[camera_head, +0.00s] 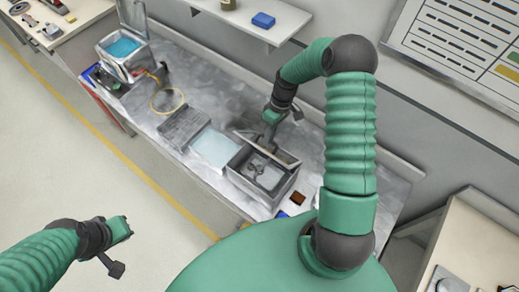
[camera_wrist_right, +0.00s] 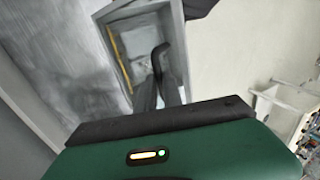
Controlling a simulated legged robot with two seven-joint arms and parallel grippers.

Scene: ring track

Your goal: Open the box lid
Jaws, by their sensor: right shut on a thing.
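The grey open-topped box (camera_head: 240,181) stands near the front edge of the workbench, with dark items visible inside. A thin panel that looks like its lid (camera_head: 285,158) is raised and tilted along the box's far side. My right gripper (camera_head: 269,143) reaches down from behind to this panel and is shut on it; the exact contact is small in the head view. In the right wrist view the dark fingers (camera_wrist_right: 158,85) lie over a grey frame (camera_wrist_right: 122,62) with a yellow strip inside. My left gripper (camera_head: 122,246) is open and empty, away from the bench at lower left.
A small brown block (camera_head: 298,198) lies right of the box. A shelf hangs above.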

